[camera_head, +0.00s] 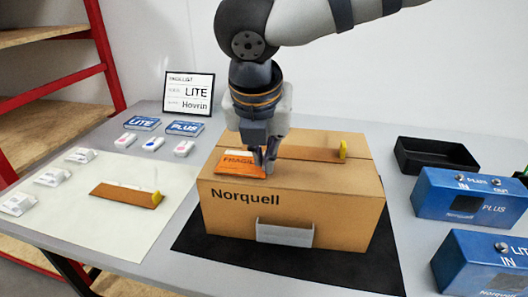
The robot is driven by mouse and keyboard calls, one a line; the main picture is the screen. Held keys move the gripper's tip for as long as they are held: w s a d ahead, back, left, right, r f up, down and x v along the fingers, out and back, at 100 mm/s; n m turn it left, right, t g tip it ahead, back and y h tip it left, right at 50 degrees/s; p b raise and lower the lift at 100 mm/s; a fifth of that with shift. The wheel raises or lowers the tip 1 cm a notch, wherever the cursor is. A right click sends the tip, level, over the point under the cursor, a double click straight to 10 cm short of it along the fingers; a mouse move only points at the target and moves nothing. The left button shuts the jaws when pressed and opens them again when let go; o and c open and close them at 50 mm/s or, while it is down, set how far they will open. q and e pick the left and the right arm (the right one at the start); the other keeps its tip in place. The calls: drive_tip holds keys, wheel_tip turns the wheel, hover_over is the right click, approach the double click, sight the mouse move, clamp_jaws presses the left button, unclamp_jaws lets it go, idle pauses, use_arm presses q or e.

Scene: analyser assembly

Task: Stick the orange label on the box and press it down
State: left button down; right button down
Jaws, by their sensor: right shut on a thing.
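The brown cardboard box (345,222), printed "Norquell", stands closed on a black mat (225,254). The orange label (238,164), with dark lettering and a pale edge, is at the front left of the box's top. My right gripper (265,167) points down over the box top and is shut on the label's right end. The label looks nearly flat; I cannot tell if its whole underside touches the box. My left gripper is out of view.
A black tray (435,168) and blue PLUS (430,192) and LITE (461,264) units stand right. A packlist sign (189,81) and small packets stand left.

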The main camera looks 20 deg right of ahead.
drive_tip(key=shift+f, duration=0.15)
drive_tip(key=c, duration=1.7)
unclamp_jaws()
wheel_tip(320, 180, up, 7)
drive_tip(key=shift+c, duration=0.3)
